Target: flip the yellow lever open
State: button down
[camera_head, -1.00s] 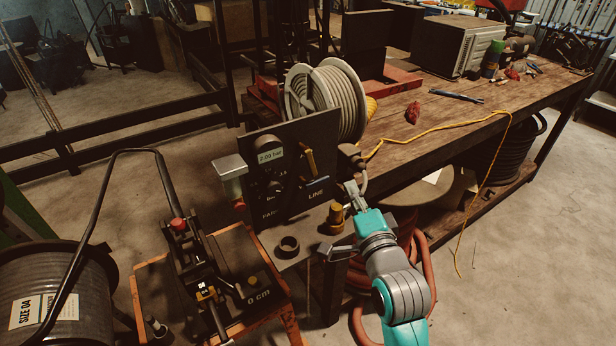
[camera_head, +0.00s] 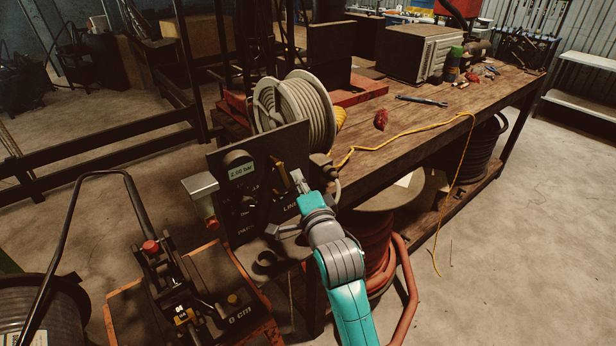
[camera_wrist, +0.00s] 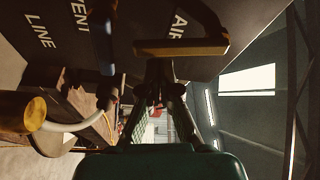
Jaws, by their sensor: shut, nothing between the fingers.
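The yellow lever (camera_head: 279,170) is on the dark upright panel, close to the left of my gripper's fingertips in the head view. In the wrist view the yellow lever (camera_wrist: 182,47) lies as a bar across the picture beside the word AIR. My gripper (camera_head: 298,178) is shut and empty, with its fingers pointing up in front of the panel. In the wrist view the fingertips of my gripper (camera_wrist: 160,72) are right below the bar. I cannot tell whether they touch it.
The panel (camera_head: 225,160) has a gauge reading 2.00 bar. A blue handle (camera_wrist: 103,50) and a brass fitting with a pale hose (camera_wrist: 25,112) are to the left in the wrist view. A hose reel (camera_head: 310,110) stands behind the panel. A crimper (camera_head: 170,275) is at lower left.

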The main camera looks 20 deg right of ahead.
jog(key=shift+s+a+f, duration=0.1)
jog(key=shift+s+a, duration=0.05)
jog(key=shift+a, duration=0.15)
jog(key=shift+a, duration=0.1)
jog(key=shift+s+a+f, duration=0.2)
jog(key=shift+a+f, duration=0.1)
jog(key=shift+a, duration=0.3)
